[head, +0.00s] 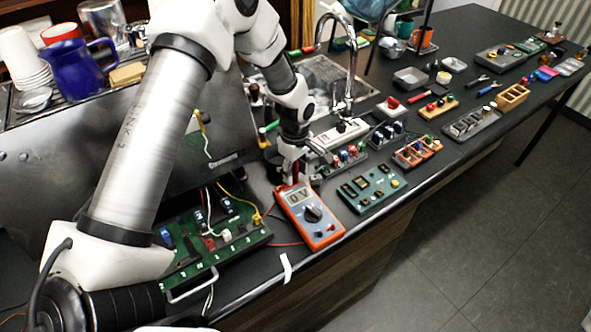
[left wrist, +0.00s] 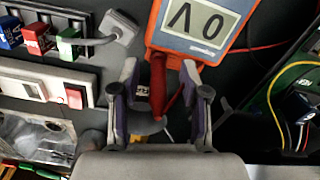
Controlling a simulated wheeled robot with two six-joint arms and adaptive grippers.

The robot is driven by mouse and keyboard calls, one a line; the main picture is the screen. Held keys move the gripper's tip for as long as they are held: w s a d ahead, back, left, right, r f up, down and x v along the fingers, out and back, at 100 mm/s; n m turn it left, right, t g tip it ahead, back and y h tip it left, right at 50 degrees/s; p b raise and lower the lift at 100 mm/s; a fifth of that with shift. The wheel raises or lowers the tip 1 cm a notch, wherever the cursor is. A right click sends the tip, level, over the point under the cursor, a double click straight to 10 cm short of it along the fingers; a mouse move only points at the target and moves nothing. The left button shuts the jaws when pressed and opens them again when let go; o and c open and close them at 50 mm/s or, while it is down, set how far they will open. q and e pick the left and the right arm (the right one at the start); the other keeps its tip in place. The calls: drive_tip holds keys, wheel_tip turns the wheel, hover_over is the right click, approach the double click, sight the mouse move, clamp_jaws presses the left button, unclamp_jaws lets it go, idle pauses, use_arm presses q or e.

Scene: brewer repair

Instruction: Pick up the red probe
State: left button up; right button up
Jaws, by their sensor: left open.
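The red probe (left wrist: 158,82) shows in the left wrist view, a red stick lying just beside the multimeter's display end. My left gripper (left wrist: 159,68) is open, with one finger on each side of the probe and a visible gap to each. In the head view my left gripper (head: 292,172) points down at the bench by the top end of the orange multimeter (head: 320,228). The multimeter also shows in the left wrist view (left wrist: 237,48), its display reading about 0 V. In the head view the gripper mostly hides the probe. My right gripper is not in view.
A green circuit board (head: 225,240) with wires lies left of the multimeter. A teal module (head: 372,187) lies to its right. A power strip with a red switch (left wrist: 76,96) is close to the gripper. A steel brewer body (head: 110,150) stands behind the board.

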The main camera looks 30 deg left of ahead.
use_arm(q)
drive_tip(key=shift+w+f, duration=0.1)
drive_tip(key=shift+f, duration=0.15)
clamp_jaws()
